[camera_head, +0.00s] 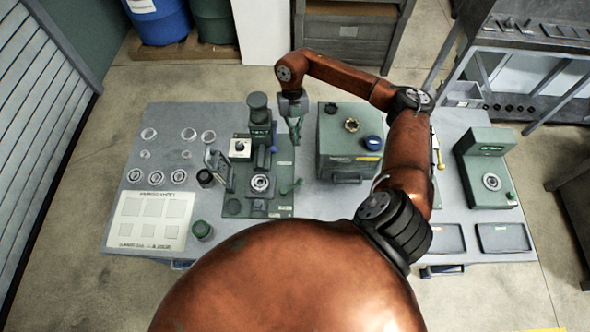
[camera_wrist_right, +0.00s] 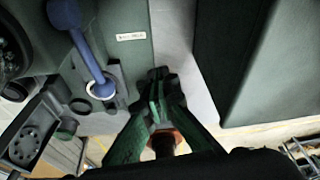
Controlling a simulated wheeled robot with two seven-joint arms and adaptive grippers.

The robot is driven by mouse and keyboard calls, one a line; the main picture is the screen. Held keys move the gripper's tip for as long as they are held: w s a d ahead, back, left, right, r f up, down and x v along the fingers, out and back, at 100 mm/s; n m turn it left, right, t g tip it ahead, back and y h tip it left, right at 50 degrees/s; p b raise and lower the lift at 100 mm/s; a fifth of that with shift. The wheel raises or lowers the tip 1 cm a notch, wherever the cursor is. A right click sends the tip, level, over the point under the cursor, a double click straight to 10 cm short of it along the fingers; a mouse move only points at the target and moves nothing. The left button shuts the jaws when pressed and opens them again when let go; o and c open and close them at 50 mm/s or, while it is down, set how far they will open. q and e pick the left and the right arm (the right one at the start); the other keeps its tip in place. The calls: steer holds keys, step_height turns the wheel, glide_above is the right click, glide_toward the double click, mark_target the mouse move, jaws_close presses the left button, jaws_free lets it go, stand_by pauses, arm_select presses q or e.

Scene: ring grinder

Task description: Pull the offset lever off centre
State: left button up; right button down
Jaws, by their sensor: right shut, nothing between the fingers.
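The green ring grinder (camera_head: 260,135) stands on a green base plate (camera_head: 285,190) left of the table's middle. A blue lever (camera_wrist_right: 88,45) on the grinder shows in the right wrist view, running from a round end to a pale ring; I take it to be the offset lever. In the head view only a small blue part (camera_head: 273,149) of it shows. My right gripper (camera_head: 296,138) is shut and empty, above the table just right of the grinder. In the wrist view its fingertips (camera_wrist_right: 158,76) are right of the blue lever, apart from it. My left gripper is out of view.
A green box (camera_head: 345,155) with knobs on top stands close right of my right gripper. Several rings (camera_head: 148,134) and a white sheet (camera_head: 150,220) lie at left. A green gauge unit (camera_head: 486,165) and dark trays (camera_head: 502,238) are at right. My arm hides part of the table.

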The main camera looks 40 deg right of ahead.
mark_target(292, 186)
steer(key=p+x, duration=0.2)
steer(key=x, duration=0.7)
steer(key=shift+s+a+f, duration=0.15)
steer(key=shift+f, duration=0.2)
steer(key=s, duration=0.1)
steer(key=a+p, duration=0.1)
steer(key=s+p, duration=0.1)
steer(key=shift+s+a+f, duration=0.25)
steer(key=shift+s+f, duration=0.05)
steer(key=shift+s, duration=0.05)
steer(key=shift+s+a+f, duration=0.2)
steer(key=shift+s, duration=0.1)
steer(key=shift+a, duration=0.1)
